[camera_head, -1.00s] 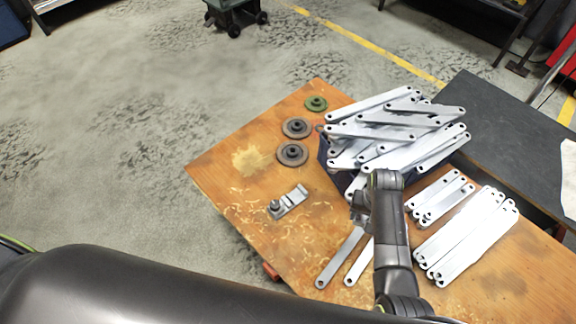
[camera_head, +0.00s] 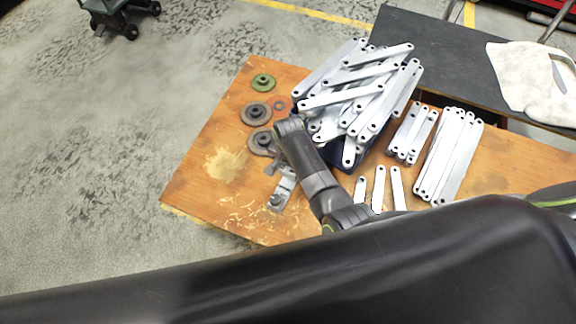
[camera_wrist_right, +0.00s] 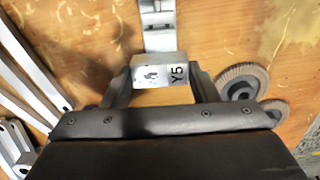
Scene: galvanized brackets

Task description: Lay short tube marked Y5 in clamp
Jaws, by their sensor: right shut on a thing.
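The short tube marked Y5 (camera_wrist_right: 160,72) is a pale metal piece held between the fingers of my right gripper (camera_wrist_right: 160,88), with its "Y5" mark facing the wrist camera. The clamp (camera_head: 281,192) is a small grey metal fixture on the wooden table, partly hidden by my right arm in the head view. In the wrist view the clamp (camera_wrist_right: 158,22) is just beyond the tube, in line with it. Whether tube and clamp touch cannot be told. My left gripper is not in view.
A dark blue bin (camera_head: 348,152) heaped with galvanized brackets stands behind my right arm. Stacks of flat brackets (camera_head: 450,155) lie to its right. Abrasive discs (camera_head: 256,112) lie on the left of the wooden table (camera_head: 205,190). A dark bench (camera_head: 440,60) stands behind.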

